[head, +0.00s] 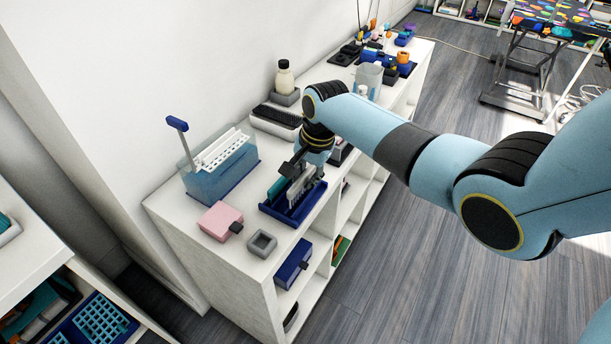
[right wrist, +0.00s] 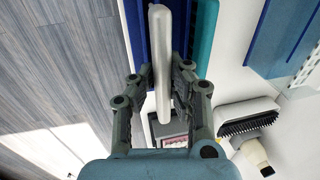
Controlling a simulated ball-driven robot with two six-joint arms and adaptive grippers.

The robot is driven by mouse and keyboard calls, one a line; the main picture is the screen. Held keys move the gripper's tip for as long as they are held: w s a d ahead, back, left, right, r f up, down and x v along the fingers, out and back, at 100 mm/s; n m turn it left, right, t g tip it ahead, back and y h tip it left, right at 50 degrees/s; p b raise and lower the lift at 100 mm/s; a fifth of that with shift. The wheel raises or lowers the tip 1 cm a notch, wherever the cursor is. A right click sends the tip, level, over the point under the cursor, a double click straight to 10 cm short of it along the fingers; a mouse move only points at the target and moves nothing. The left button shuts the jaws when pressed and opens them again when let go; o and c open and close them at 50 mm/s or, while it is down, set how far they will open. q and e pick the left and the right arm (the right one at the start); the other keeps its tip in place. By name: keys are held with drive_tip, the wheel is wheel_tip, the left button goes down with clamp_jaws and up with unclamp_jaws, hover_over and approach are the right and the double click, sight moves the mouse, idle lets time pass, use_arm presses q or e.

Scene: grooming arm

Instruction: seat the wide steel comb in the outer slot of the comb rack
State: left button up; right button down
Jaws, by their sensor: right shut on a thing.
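The blue comb rack (head: 292,216) stands on the white shelf top in the head view. Its blue and teal walls (right wrist: 207,35) show in the right wrist view. My right gripper (head: 301,172) is directly over the rack and points down. In the right wrist view its fingers (right wrist: 162,78) are shut on the pale spine of the steel comb (right wrist: 159,35). In the head view the comb's light teeth (head: 301,189) hang at the rack. Whether they have entered the outer slot I cannot tell. My left gripper is out of view.
A clear blue tank (head: 214,187) with white combs stands to the left. A pink box (head: 219,222) and a grey square holder (head: 262,244) sit in front of the rack. A dark brush (head: 277,117) and a bottle (head: 285,79) stand behind it.

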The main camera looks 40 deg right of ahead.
sight(307, 181)
drive_tip(key=shift+f+b, duration=0.9)
drive_tip(key=shift+f, duration=0.7)
drive_tip(key=c, duration=1.3)
unclamp_jaws()
drive_tip(key=r, duration=0.4)
drive_tip(key=s+r, duration=0.1)
drive_tip(key=r, duration=0.3)
drive_tip(key=s+r, duration=0.1)
drive_tip(key=r, duration=0.2)
drive_tip(key=shift+d+r, duration=0.4)
drive_tip(key=o, duration=1.3)
drive_tip(key=shift+r, duration=0.1)
